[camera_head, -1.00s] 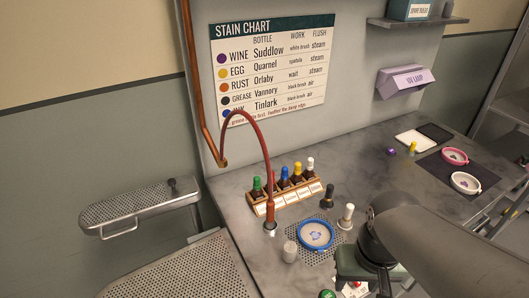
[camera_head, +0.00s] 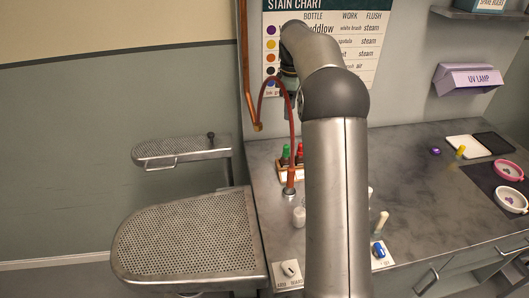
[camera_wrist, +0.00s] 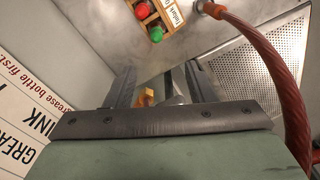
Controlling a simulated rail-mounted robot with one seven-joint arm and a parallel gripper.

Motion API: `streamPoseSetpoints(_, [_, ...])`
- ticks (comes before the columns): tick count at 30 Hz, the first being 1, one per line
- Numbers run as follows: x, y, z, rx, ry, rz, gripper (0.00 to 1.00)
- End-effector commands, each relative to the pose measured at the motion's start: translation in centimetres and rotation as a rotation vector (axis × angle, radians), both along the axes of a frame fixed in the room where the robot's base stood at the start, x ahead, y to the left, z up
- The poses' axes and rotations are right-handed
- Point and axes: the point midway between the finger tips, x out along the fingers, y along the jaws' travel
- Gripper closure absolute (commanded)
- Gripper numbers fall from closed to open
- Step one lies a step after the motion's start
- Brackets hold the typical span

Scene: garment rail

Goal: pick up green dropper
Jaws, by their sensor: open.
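The green-capped dropper (camera_head: 286,152) stands at the left end of the wooden rack (camera_head: 284,175), beside a red-capped one (camera_head: 300,149). My arm hides the rest of the rack. In the wrist view the green cap (camera_wrist: 156,34) shows at the top, next to the red cap (camera_wrist: 142,10). My gripper (camera_head: 290,104) hangs in front of the stain chart, above the rack. In the wrist view its jaws (camera_wrist: 160,72) are apart. The green cap lies past the fingertips, not between them. Small orange and grey parts show between the jaws, too unclear to name.
A red hose (camera_head: 264,92) arches beside my gripper and runs along the right of the wrist view (camera_wrist: 265,60). The stain chart (camera_head: 345,60) is close behind. A perforated board (camera_head: 190,240) lies left of the counter (camera_head: 420,180). A white cup (camera_head: 299,217) stands in front.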

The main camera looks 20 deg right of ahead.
Motion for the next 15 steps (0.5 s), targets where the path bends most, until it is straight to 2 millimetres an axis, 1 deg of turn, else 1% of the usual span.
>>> streamPoseSetpoints(5, [-0.1, 0.0, -3.2, 0.001, 0.007, 0.002, 0.51])
streamPoseSetpoints(12, [0.0, 0.1, -8.3, 0.001, 0.004, 0.002, 0.51])
streamPoseSetpoints(15, [0.0, 0.0, -10.0, 0.001, 0.003, 0.001, 0.51])
